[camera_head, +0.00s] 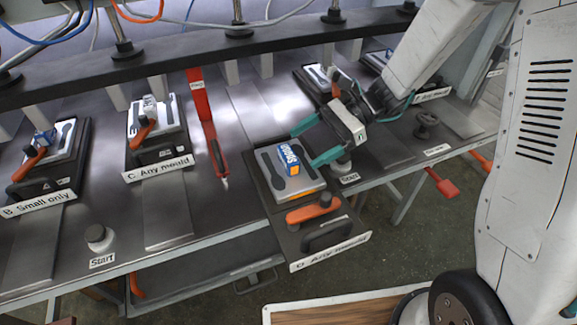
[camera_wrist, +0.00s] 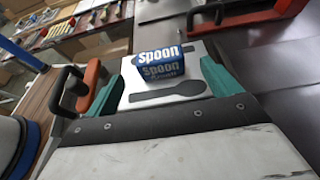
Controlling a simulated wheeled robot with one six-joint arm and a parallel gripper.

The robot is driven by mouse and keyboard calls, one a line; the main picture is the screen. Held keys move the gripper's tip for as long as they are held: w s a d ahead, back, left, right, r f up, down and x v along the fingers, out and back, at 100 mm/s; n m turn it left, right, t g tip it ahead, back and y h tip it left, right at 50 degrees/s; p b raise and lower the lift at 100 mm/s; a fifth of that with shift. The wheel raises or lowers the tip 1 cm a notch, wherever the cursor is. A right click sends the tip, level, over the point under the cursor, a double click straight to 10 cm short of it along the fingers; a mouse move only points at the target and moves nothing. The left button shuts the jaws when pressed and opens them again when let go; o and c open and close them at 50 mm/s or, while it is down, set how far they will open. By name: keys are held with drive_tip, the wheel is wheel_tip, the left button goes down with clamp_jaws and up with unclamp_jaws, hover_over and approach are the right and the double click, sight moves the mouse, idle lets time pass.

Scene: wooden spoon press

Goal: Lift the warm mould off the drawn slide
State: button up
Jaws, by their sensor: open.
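The drawn slide (camera_head: 290,235) is pulled out past the bench's front edge and carries the label "D Any mould". On it sits a flat grey mould (camera_head: 306,187) with dark spoon shapes and a blue-and-white block (camera_head: 290,158) marked "spoon" on top. The mould (camera_wrist: 133,99) and block (camera_wrist: 158,65) also show in the wrist view. My gripper (camera_head: 303,149) is open, its teal fingers apart near the block. In the wrist view the fingers of my gripper (camera_wrist: 160,85) stand on either side of the block, with gaps. Their height above the mould is hard to tell.
The slide has an orange handle (camera_head: 313,209) and a black pull (camera_head: 327,234) at its front. Slides B (camera_head: 45,190) and C (camera_head: 157,160) hold other moulds to the left. A red bar (camera_head: 205,120) lies between C and D. A start button (camera_head: 100,238) stands front left.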

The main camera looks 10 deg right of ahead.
sight(282, 158)
drive_tip(key=x, duration=0.7)
drive_tip(key=shift+s+a+r, duration=0.15)
drive_tip(key=shift+a, duration=0.25)
drive_tip(key=c, duration=1.7)
drive_tip(key=shift+r, duration=0.15)
